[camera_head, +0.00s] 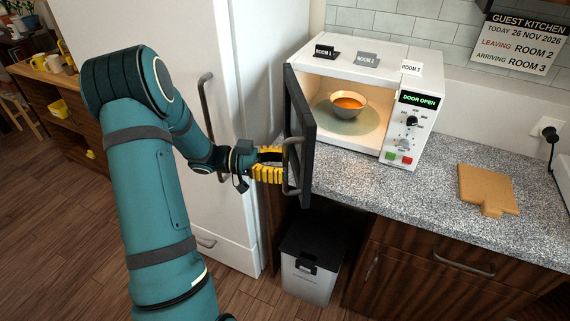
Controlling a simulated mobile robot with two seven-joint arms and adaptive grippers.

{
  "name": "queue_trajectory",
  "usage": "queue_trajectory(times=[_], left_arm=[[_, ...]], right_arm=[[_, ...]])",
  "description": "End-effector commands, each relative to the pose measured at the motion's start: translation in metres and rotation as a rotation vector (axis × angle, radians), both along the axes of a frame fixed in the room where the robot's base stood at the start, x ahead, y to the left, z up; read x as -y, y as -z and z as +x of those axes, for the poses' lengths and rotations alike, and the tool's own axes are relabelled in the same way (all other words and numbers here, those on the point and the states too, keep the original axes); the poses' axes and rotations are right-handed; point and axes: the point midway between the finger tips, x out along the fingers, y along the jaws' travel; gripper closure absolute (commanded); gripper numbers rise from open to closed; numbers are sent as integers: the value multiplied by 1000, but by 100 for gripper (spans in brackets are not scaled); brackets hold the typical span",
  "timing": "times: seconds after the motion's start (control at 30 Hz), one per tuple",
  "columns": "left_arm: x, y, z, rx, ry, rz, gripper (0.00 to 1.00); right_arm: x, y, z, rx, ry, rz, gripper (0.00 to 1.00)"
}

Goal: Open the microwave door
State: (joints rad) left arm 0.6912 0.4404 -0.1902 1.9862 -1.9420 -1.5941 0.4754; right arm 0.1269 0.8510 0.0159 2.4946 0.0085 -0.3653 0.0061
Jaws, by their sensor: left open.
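The white microwave (394,74) stands on the speckled counter against the tiled wall. Its dark door (301,130) is swung open to the left, and its small display reads "DOOR OPEN". The lit inside shows a bowl (348,114) with orange contents on the round plate. My left gripper (272,165), with yellow fingers, is open at the outer face of the door, beside the door handle (291,160). The door edge hides part of the fingertips, so I cannot tell whether they touch the handle. My right gripper is not in view.
A white fridge (150,30) with a grey handle stands left of the counter. A cutting board (487,190) lies right of the microwave. Small room signs (367,60) stand on top of the microwave. A bin (310,268) stands on the floor below the door.

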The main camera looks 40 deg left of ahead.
Motion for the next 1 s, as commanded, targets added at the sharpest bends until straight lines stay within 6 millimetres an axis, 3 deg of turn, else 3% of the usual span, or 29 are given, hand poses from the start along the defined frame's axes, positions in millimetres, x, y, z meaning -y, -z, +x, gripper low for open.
queue_trajectory(times=[0.5, 0.97, 1.0], left_arm=[[-80, 0, -46, -2, -1, 2, 56], [-91, 0, -53, -2, 2, 1, 56], [-91, 0, -53, -2, 2, 1, 63]], right_arm=[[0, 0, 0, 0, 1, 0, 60], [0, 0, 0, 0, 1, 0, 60], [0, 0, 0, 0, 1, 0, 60]])
